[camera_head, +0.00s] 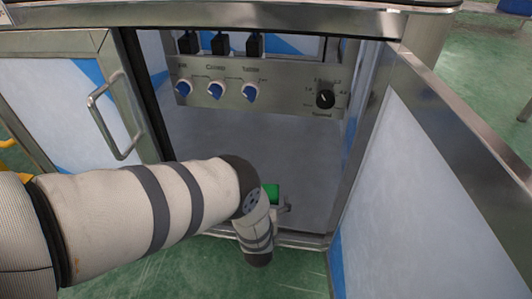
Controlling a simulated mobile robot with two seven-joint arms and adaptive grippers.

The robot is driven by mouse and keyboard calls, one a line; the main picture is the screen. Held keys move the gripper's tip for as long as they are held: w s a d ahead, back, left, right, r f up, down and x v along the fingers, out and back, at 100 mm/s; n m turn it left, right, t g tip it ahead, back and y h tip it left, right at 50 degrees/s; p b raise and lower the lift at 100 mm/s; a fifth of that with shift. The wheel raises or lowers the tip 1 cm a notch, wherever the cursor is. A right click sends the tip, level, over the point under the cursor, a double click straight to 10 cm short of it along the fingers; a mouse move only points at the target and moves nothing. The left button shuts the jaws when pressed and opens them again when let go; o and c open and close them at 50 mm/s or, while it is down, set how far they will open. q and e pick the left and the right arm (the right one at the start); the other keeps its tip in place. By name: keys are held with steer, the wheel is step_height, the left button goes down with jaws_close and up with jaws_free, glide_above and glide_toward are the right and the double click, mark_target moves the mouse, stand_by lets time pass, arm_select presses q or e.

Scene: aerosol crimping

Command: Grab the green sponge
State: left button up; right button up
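The green sponge (271,190) shows as a small bright patch at the front of the open cabinet's floor, mostly hidden behind my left arm's wrist. My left arm comes in from the left and bends downward at the cabinet opening. A small part of my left gripper (284,209) shows just below and right of the sponge. Its fingers are mostly hidden, so I cannot tell whether they are open or touch the sponge. My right gripper is not in view.
The cabinet's grey floor (310,160) is clear behind the sponge. A control panel (285,95) with blue knobs and a black dial is at the back. The open door (430,190) stands on the right. A handled door (65,110) is on the left.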

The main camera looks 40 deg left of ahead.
arm_select(q)
steer(key=c, duration=0.9)
steer(key=shift+r, duration=0.15)
